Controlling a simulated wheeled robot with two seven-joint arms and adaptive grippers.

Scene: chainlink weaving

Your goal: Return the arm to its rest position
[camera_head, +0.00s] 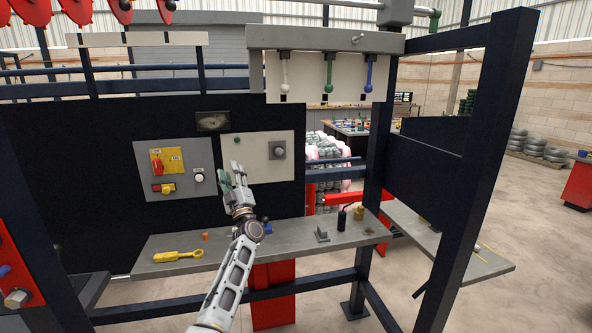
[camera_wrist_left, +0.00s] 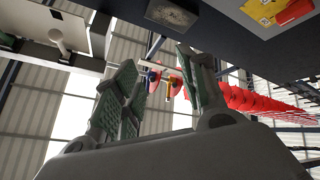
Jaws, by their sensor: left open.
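My left arm (camera_head: 229,282) reaches up from the bottom of the head view, in front of the grey shelf. My right gripper is not in view.
A control plate (camera_head: 174,190) and the knob plate (camera_head: 259,158) are on the panel. Dark posts (camera_head: 488,160) stand at right.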

